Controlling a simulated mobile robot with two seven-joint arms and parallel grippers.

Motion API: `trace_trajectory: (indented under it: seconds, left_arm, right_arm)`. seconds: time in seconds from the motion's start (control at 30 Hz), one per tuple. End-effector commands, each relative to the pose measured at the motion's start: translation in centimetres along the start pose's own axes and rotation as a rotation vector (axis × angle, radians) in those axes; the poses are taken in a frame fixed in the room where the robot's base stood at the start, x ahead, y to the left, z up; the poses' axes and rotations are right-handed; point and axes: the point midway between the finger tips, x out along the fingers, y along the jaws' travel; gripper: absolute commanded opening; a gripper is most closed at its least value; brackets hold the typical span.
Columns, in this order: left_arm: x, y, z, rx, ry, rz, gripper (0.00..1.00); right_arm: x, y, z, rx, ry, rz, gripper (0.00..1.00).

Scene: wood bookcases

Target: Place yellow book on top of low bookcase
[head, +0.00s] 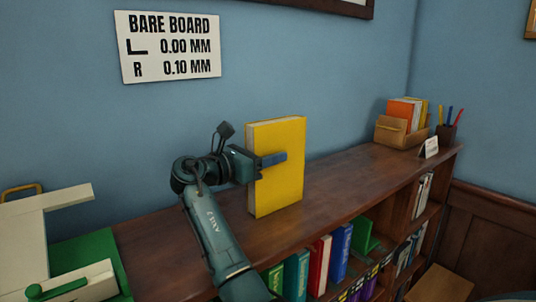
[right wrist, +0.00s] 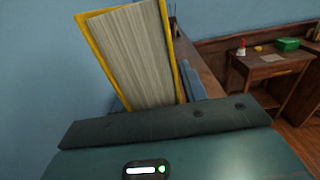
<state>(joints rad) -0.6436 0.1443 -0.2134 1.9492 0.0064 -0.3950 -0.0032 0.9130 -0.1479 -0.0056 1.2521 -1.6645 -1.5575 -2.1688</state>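The yellow book (head: 283,185) is upright, with its pale page edges toward the left, over the wooden top of the low bookcase (head: 340,185). Its lower edge is at or very close to the top; I cannot tell whether it touches. My right gripper (head: 265,160) is shut on the book at mid-height, with one blue finger across the yellow cover. The far finger is hidden behind the book. In the right wrist view the book's page block (right wrist: 135,55) fills the space in front of the gripper. My left gripper is not in view.
A wooden holder (head: 392,130) with orange and yellow books, a pen cup (head: 446,133) and a small white card (head: 430,148) stand at the right end. A cream and green device (head: 85,255) is at the left. Coloured books (head: 340,252) fill the shelf below. Bare wood lies right of the book.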

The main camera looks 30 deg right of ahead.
Motion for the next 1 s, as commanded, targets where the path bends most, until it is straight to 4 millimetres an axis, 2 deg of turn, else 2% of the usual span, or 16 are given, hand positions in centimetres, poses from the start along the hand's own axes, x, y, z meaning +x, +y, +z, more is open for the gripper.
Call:
trace_trajectory:
  seconds: [0.17,0.47,0.57,0.8,1.0]
  left_arm:
    - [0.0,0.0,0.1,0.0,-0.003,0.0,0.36]
    - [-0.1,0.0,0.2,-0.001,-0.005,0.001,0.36]
    - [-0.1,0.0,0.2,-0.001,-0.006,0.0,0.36]
    - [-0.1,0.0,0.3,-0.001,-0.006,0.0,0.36]
    - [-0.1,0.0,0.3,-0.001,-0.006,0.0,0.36]
  right_arm:
    - [0.0,0.0,0.0,-0.001,0.0,0.0,0.56]
    - [-0.2,0.0,0.3,-0.001,0.0,0.0,0.56]
    - [-1.4,0.1,0.2,-0.001,0.001,0.002,0.56]
    - [-6.6,0.1,0.2,0.0,0.001,0.004,0.56]
    - [-10.2,0.1,0.2,-0.001,0.0,0.002,0.56]
